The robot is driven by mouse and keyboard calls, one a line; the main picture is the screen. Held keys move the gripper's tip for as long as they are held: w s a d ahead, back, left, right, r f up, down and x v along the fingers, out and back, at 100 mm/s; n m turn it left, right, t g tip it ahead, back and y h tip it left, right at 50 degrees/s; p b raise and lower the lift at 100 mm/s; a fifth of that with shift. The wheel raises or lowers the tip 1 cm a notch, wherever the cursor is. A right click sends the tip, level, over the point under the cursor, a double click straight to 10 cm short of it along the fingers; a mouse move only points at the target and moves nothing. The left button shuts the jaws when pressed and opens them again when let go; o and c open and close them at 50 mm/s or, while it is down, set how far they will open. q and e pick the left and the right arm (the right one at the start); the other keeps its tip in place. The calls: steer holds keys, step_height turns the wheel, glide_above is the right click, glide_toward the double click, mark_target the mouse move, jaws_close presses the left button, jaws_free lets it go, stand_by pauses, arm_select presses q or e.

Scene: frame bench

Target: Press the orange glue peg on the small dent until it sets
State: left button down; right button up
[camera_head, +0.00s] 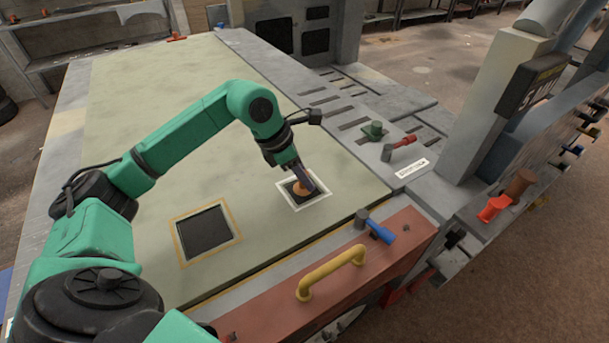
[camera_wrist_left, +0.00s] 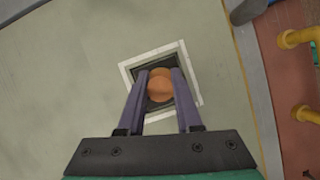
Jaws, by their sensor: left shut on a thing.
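The orange glue peg (camera_head: 301,188) is between the fingers of my left gripper (camera_head: 304,184), over the dark square with the white outline (camera_head: 324,197). In the left wrist view the peg (camera_wrist_left: 160,86) sits between the two fingertips of the left gripper (camera_wrist_left: 160,90), which is shut on it. The dark patch behind it lies inside the white outline (camera_wrist_left: 191,60). The peg covers the middle of the patch, so I cannot see a dent there or tell whether the peg touches the surface. My right gripper is not in view.
A larger dark square with a yellow outline (camera_head: 206,229) lies to the left on the green-grey bench top (camera_head: 150,120). A yellow handle (camera_head: 330,272) and a blue-handled tool (camera_head: 379,230) are near the front edge.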

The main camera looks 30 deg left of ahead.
arm_select(q)
steer(key=shift+f+b, duration=0.35)
steer(key=shift+f, duration=0.05)
stand_by(1.8)
steer(key=c, duration=0.5)
jaws_free()
steer(key=b+v, duration=0.1)
steer(key=v, duration=1.3)
steer(key=shift+s+a+r, duration=0.15)
steer(key=shift+a+r, duration=0.05)
steer(key=shift+r, duration=0.1)
